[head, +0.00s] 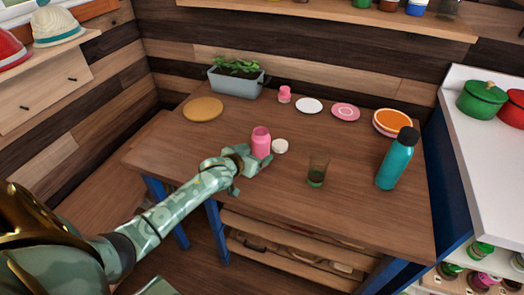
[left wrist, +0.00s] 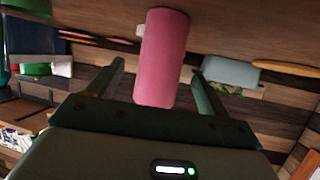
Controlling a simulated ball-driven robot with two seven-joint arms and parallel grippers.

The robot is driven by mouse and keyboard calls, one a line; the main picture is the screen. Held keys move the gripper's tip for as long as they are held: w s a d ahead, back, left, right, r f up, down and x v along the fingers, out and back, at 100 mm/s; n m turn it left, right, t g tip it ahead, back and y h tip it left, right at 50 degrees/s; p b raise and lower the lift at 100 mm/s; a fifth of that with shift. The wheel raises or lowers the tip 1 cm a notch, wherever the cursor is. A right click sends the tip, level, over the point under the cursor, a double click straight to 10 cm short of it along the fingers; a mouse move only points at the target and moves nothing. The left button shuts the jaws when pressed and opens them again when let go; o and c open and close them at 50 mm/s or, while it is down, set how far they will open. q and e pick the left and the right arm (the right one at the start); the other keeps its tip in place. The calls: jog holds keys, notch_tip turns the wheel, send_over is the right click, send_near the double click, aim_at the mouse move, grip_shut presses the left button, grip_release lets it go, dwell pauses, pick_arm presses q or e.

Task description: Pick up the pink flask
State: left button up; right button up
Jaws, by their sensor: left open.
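The pink flask (head: 261,142) stands upright on the wooden table (head: 290,205), near its front left part. My left gripper (head: 252,165) is low over the table at the near side of the flask, partly covering its foot. In the left wrist view, which is upside down, the pink flask (left wrist: 163,58) shows between the two spread fingers of my left gripper (left wrist: 159,70). A gap shows on both sides, so the fingers appear not to touch it. My right gripper is not in view.
A small white round thing (head: 280,146) is close at the flask's right. A dark glass (head: 317,170) and a teal bottle (head: 397,158) stand farther right. A planter (head: 238,82), a small pink jar (head: 285,94) and several plates line the back.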

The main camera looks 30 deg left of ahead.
aim_at(256, 154)
pick_arm(q)
jog(key=b+x, duration=0.1)
jog(key=x, duration=0.1)
jog(key=b+x, duration=0.1)
jog(key=x, duration=0.1)
jog(key=shift+w+f, duration=0.1)
jog(key=shift+f, duration=0.35)
jog(key=shift+w+b, duration=0.25)
jog(key=shift+b, duration=0.05)
jog(key=shift+r, duration=0.2)
jog(key=c, duration=1.2)
